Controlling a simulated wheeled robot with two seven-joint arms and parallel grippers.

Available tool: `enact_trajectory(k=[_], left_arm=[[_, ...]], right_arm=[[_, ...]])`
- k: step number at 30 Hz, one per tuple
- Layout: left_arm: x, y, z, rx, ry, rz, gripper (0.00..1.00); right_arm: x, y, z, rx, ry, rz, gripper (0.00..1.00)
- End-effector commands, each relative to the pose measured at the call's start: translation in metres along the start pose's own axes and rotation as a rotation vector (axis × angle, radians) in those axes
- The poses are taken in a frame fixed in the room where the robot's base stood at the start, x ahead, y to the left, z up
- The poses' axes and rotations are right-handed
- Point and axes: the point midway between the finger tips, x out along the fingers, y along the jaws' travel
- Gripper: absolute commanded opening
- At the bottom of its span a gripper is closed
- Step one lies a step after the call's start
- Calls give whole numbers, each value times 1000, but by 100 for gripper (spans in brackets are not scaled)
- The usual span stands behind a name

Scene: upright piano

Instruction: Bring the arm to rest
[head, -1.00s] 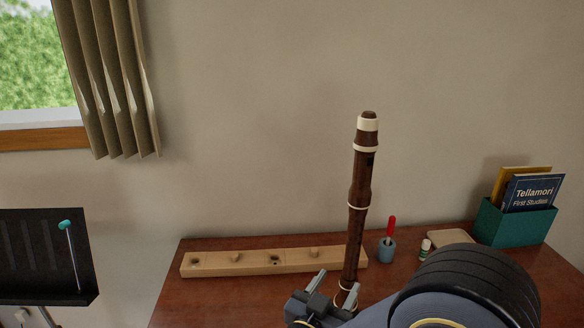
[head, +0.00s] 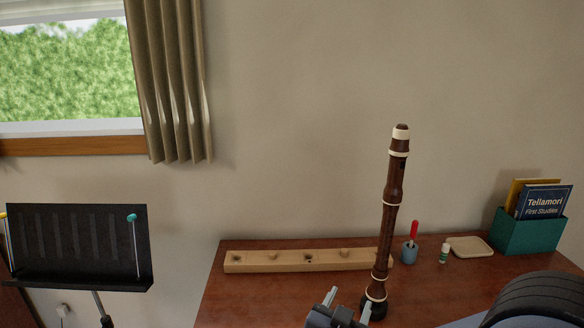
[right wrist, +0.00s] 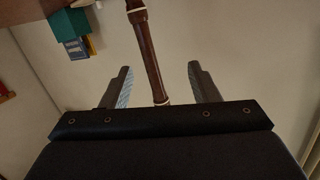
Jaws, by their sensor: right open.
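My right gripper (head: 346,300) is at the bottom of the head view, low in front of the wooden desk (head: 270,297). Its two fingers are apart with nothing seen between them. A dark brown flute with cream rings (head: 391,195) stands upright on the desk, just behind and right of the gripper. In the right wrist view the flute (right wrist: 150,55) shows beyond the gap between the open fingers (right wrist: 158,85); I cannot tell the exact distance. Part of my right arm shows at the lower right of the head view. My left gripper is not in view.
A pale wooden block with holes and pegs (head: 275,262) lies behind the flute. To the right are a blue cup with a red-handled tool (head: 409,253), a small bottle (head: 444,253), a shallow dish (head: 470,247) and a teal book box (head: 527,236). A music stand (head: 80,245) is left.

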Motion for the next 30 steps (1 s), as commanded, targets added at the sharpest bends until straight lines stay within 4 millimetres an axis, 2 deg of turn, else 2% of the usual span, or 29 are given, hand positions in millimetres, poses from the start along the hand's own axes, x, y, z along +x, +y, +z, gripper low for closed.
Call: enact_trajectory(k=[9, 14, 17, 20, 24, 27, 30], left_arm=[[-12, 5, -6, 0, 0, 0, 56], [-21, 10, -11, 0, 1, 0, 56], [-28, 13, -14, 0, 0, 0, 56], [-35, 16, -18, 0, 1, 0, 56], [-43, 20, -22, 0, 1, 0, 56], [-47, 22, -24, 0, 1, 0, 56], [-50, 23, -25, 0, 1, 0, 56]], right_arm=[[13, -3, -28, 198, -210, -236, 55], [0, 4, -56, 291, -358, -429, 55], [-25, 21, -72, 304, -474, -556, 55], [-58, 47, -77, 261, -597, -642, 55], [-108, 97, -66, 145, -776, -653, 55], [-138, 133, -52, 67, -892, -597, 55], [-160, 162, -40, 11, -979, -531, 55]])
